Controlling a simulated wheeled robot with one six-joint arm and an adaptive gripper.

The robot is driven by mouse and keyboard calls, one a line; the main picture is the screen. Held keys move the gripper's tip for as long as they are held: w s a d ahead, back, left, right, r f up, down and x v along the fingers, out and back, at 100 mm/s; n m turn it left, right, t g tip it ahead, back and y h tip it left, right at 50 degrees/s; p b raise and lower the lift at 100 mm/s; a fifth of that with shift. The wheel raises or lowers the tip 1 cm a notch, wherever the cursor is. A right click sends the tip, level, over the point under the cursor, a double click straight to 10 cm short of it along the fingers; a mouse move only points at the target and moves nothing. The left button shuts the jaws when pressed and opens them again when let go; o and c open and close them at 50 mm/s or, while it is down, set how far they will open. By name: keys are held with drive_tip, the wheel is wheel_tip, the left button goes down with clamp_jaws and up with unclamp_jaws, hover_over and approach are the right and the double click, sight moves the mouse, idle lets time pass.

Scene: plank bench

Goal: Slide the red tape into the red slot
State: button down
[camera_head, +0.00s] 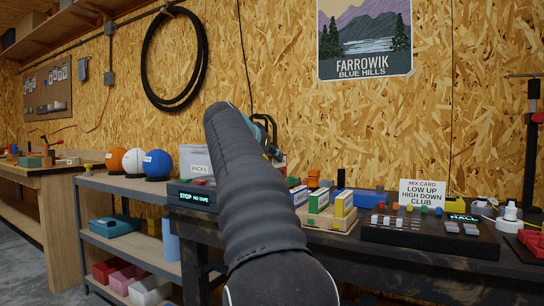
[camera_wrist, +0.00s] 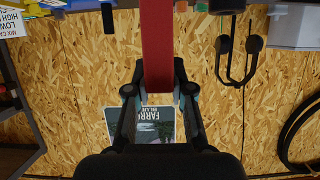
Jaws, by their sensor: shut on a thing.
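In the wrist view my gripper (camera_wrist: 159,94) is shut on the red tape (camera_wrist: 157,45), a long red bar between its fingertips that runs out of the top of the picture. I cannot make out a red slot; my arm covers part of the bench.
A dark unit reading STOP NO SAFE (camera_head: 194,196) stands left of my arm, before a PACKS box (camera_head: 196,158). Right are a button panel (camera_head: 430,229), a MIX CARD sign (camera_head: 422,193) and red trays (camera_head: 533,242). Coloured blocks stand behind the rack. Space above the bench is open.

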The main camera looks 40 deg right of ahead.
drive_tip(key=shift+f+b, duration=2.2)
drive_tip(key=shift+f, duration=0.4)
drive_tip(key=shift+f+b, duration=1.8)
drive_tip(key=shift+f, duration=0.15)
drive_tip(key=c, duration=0.9)
unclamp_jaws()
drive_tip(key=shift+c, duration=0.2)
drive_tip(key=v, duration=1.2)
drive_tip(key=shift+r, duration=0.15)
